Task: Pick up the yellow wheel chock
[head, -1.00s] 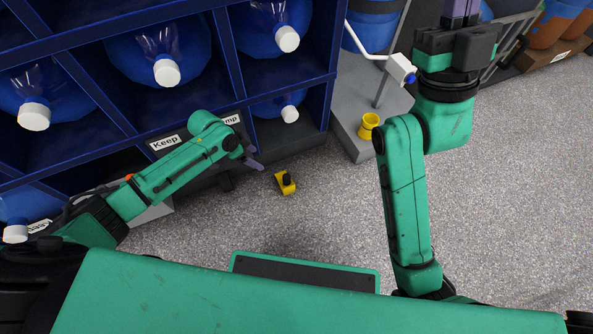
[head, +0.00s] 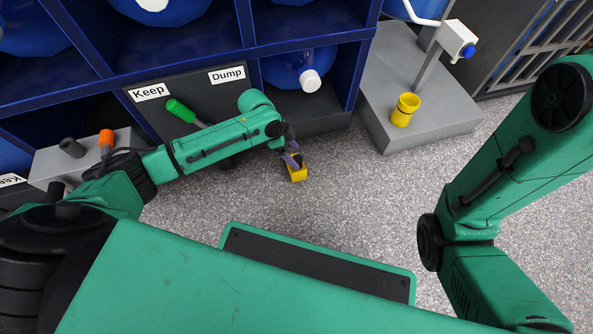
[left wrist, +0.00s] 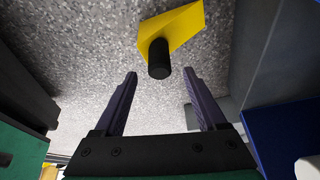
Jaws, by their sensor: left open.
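The yellow wheel chock (head: 298,174) lies on the speckled grey floor in front of the blue shelf. In the left wrist view the chock (left wrist: 178,25) shows as a yellow wedge with a black cylindrical knob (left wrist: 159,58) facing me. My left gripper (head: 293,158) is at the chock in the head view and partly covers it. In the left wrist view its two purple fingers (left wrist: 160,82) are open and apart, with nothing between them; the knob is just beyond the fingertips, roughly centred. My right arm is at the right of the head view, but its gripper is not in view.
The blue shelf (head: 151,59) with large bottles stands behind, with "Keep" and "Dump" labels below. A grey stand (head: 440,120) bearing a yellow cup (head: 405,109) is to the right. Open floor (head: 345,205) lies right of the chock.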

